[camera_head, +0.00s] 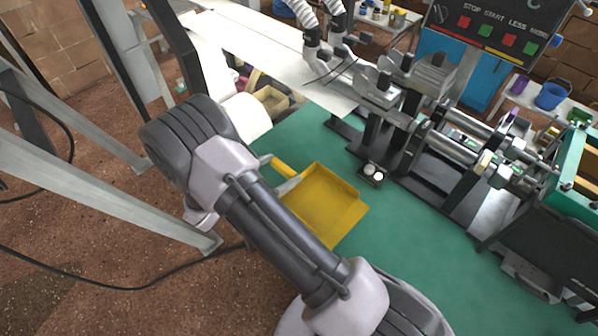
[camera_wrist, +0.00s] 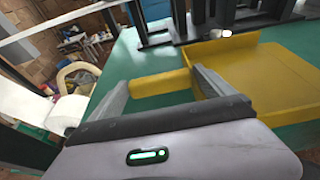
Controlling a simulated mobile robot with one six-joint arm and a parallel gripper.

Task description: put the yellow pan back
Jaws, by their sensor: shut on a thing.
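The yellow pan (camera_head: 322,205) is a flat, square dustpan with low walls and a short yellow handle. It is at the green table's near left edge, and I cannot tell if it rests on the table or is just above it. The wrist view shows the pan (camera_wrist: 265,80) at the right and its handle (camera_wrist: 160,83) between the fingers. My gripper (camera_wrist: 158,85) is shut on the pan. In the head view, my arm hides most of the gripper and part of the pan.
The green table (camera_head: 420,255) has free room right of the pan. A small black block with white discs (camera_head: 372,174) stands near the pan's far corner. The machine with metal rollers (camera_head: 450,150) fills the right. A white paper roll (camera_head: 247,116) is behind my arm.

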